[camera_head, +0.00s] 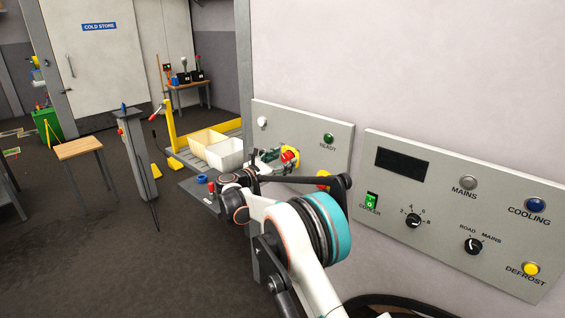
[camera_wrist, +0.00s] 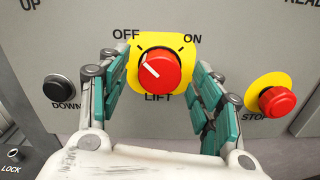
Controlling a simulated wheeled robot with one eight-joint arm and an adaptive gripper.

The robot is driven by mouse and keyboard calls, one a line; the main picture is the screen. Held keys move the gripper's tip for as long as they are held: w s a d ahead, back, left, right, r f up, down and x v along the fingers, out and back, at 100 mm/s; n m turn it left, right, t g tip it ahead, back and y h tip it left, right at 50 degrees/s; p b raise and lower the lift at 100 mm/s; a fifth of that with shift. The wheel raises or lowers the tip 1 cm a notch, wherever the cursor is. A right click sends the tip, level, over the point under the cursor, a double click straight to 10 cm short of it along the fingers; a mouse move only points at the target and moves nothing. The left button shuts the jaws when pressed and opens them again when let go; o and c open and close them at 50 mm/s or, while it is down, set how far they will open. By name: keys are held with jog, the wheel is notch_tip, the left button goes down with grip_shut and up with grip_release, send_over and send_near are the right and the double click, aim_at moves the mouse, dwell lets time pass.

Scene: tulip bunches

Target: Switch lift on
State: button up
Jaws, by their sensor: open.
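The lift switch is a round red knob (camera_wrist: 158,72) on a yellow plate, marked OFF at left, ON at right and LIFT below. Its white line points up and left, towards OFF. My gripper (camera_wrist: 164,66) is open, with one teal-padded finger on each side of the knob. Gaps seem to show between pads and knob; contact is hard to judge. In the head view my gripper (camera_head: 268,160) is at the grey panel (camera_head: 300,126), in front of the red knob (camera_head: 291,155), which it partly hides.
A red STOP button (camera_wrist: 277,100) on yellow sits close right of my fingers. A black DOWN button (camera_wrist: 59,90) is at left. A green READY lamp (camera_head: 328,138) is on the same panel. A second panel (camera_head: 400,230) with knobs stands nearer, right of my arm.

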jog(key=shift+w+d, duration=0.15)
jog(key=c, duration=1.1)
jog(key=shift+o, duration=0.2)
